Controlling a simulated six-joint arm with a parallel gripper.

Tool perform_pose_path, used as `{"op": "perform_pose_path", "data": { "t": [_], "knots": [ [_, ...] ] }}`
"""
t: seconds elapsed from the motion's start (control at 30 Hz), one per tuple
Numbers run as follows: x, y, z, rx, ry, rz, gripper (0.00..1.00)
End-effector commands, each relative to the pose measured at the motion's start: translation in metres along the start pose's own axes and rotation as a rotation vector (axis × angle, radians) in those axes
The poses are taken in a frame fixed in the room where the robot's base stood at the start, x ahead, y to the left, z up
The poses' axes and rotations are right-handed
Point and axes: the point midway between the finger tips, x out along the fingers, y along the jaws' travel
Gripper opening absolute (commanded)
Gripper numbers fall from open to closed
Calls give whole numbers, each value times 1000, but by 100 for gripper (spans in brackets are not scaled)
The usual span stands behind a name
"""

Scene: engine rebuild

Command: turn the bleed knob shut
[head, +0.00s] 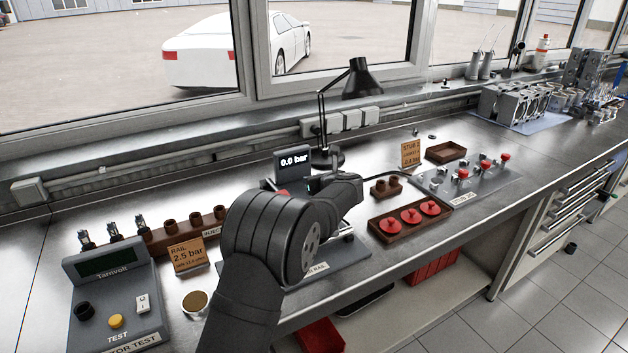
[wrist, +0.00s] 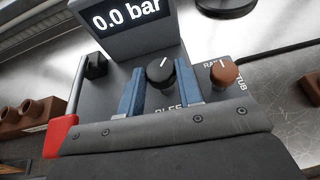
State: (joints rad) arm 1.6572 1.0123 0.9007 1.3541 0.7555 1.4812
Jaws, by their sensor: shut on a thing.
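The black bleed knob (wrist: 159,70) is in the middle of the wrist view, with a white pointer line on its top and the partly covered label "BLEE…" below it. My gripper (wrist: 160,84) has its two blue fingers on either side of this knob and is shut on it. The gauge display (wrist: 127,17) just behind reads 0.0 bar; it also shows in the head view (head: 293,161). In the head view my arm hides the bleed knob and most of the panel around it.
A brown knob (wrist: 224,74) marked rail and stub sits right of the bleed knob. A black fitting (wrist: 95,65) and a red part (wrist: 60,136) are at the left. In the head view, a grey tester (head: 116,300), a rail card (head: 188,256) and a tray of red caps (head: 381,233) flank my arm.

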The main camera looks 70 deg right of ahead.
Motion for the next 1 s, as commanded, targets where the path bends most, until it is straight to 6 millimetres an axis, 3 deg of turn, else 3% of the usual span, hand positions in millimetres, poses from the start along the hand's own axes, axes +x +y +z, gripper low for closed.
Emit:
{"op": "perform_pose_path", "data": {
  "t": [0.4, 1.0],
  "knots": [
    [1, -7, 0, -110, -1, 263, 9],
    [3, -10, 1, -187, -1, 450, 9]
  ]
}}
